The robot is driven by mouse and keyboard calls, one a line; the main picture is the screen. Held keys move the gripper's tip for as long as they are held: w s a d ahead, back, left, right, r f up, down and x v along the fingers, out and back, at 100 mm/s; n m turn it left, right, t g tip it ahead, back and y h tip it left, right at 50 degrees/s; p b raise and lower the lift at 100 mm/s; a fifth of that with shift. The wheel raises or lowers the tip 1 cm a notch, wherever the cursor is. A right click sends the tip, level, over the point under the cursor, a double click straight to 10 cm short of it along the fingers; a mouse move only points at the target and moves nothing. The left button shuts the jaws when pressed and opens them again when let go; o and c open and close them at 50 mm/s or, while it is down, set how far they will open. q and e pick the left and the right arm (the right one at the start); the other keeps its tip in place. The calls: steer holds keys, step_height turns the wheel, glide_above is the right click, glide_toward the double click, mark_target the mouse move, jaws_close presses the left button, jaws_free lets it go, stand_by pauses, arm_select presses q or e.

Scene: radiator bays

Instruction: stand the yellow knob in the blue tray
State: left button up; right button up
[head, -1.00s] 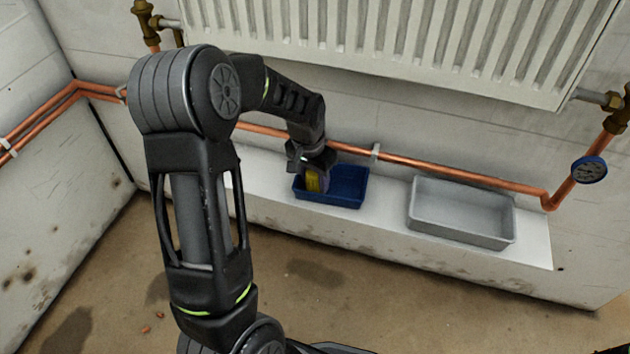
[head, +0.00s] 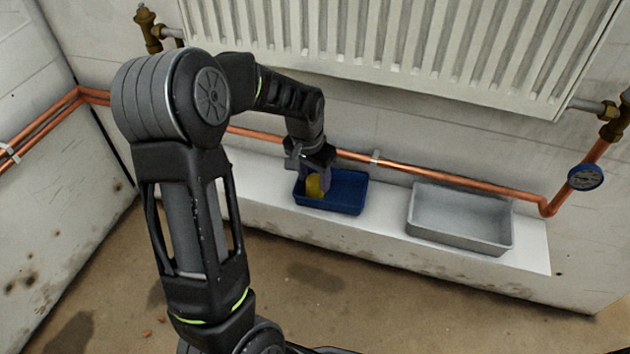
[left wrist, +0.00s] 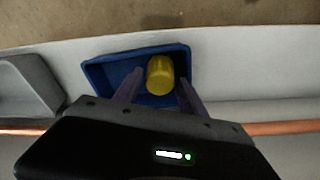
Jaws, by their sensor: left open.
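The yellow knob (head: 314,187) is in the left part of the blue tray (head: 347,206) on the white ledge. In the left wrist view the knob (left wrist: 160,76) shows as a yellow cylinder inside the tray (left wrist: 105,70), and it looks upright or nearly so. My left gripper (head: 315,180) is low over the tray at the knob. Its two fingers (left wrist: 158,92) are spread, one on each side of the knob, with gaps visible. The knob's base and whatever it rests on are partly hidden. My right gripper is in neither view.
A grey tray (head: 460,216) stands on the white ledge (head: 385,228) to the right of the blue one. A copper pipe (head: 400,165) runs along the wall just behind the trays.

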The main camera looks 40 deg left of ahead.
arm_select(q)
steer(key=r, duration=0.2)
steer(key=r+p, duration=0.1)
steer(key=r, duration=0.2)
steer(key=s+r+p, duration=0.1)
steer(key=r, duration=0.2)
steer(key=shift+s, duration=0.1)
steer(key=shift+r, duration=0.25)
steer(key=shift+s+a, duration=0.1)
